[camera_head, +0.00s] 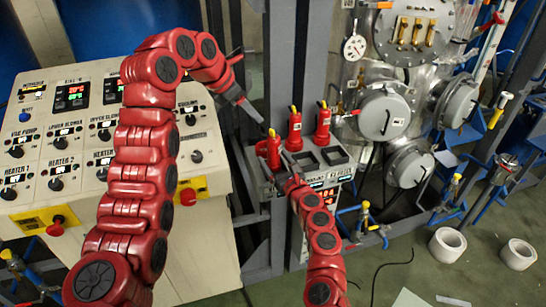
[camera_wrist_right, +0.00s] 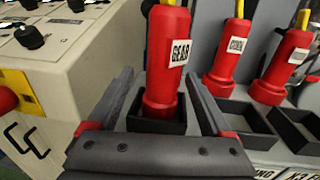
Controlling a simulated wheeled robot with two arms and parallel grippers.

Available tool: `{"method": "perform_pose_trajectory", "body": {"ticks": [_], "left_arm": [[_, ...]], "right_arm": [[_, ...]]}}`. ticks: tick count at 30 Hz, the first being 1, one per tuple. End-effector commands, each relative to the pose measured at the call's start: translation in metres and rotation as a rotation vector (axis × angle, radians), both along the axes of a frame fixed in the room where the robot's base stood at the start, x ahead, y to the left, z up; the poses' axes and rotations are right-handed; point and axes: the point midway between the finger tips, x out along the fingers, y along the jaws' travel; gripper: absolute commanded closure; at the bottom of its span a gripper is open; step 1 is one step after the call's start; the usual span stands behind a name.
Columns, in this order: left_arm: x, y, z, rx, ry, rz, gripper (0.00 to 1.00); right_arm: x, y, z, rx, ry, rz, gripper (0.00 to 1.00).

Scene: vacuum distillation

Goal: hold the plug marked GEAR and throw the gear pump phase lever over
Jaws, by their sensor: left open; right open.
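The red plug marked GEAR (camera_wrist_right: 168,50) stands upright in a square black socket in the right wrist view, with a yellow cable end on top. It is the leftmost of three red plugs, and it also shows in the head view (camera_head: 269,151). My right gripper (camera_wrist_right: 160,100) is open, with one finger on each side of the GEAR plug; I cannot tell whether they touch it. It shows low in front of the plug in the head view (camera_head: 284,170). My left gripper (camera_head: 251,90) is open and empty, above and left of the plugs. I cannot make out the phase lever.
The other two red plugs, the middle one (camera_head: 294,130) and the right one (camera_head: 322,124), stand close behind. Empty sockets (camera_head: 335,156) lie in front of them. A control panel (camera_head: 213,168) with knobs is at left, grey posts rise behind, and metal vessels (camera_head: 384,117) stand right.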

Motion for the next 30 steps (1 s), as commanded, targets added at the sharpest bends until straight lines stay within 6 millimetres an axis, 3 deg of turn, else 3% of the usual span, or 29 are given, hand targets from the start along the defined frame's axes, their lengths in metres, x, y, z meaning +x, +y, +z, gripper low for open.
{"method": "perform_pose_trajectory", "body": {"ticks": [9,21,23,30], "left_arm": [[0.0,0.0,0.0,0.0,0.0,0.0,0.5],[0.0,0.0,0.0,0.0,0.0,0.0,0.5],[0.0,0.0,0.0,0.0,0.0,0.0,0.5],[0.0,0.0,0.0,0.0,0.0,0.0,0.5]], "right_arm": [[0.016,0.007,-0.002,-0.003,0.005,0.002,0.16],[0.02,0.006,-0.003,-0.001,0.009,-0.005,0.16],[0.02,0.006,-0.003,-0.001,0.009,-0.005,0.23],[0.02,0.006,-0.003,-0.001,0.008,-0.005,0.67]]}}
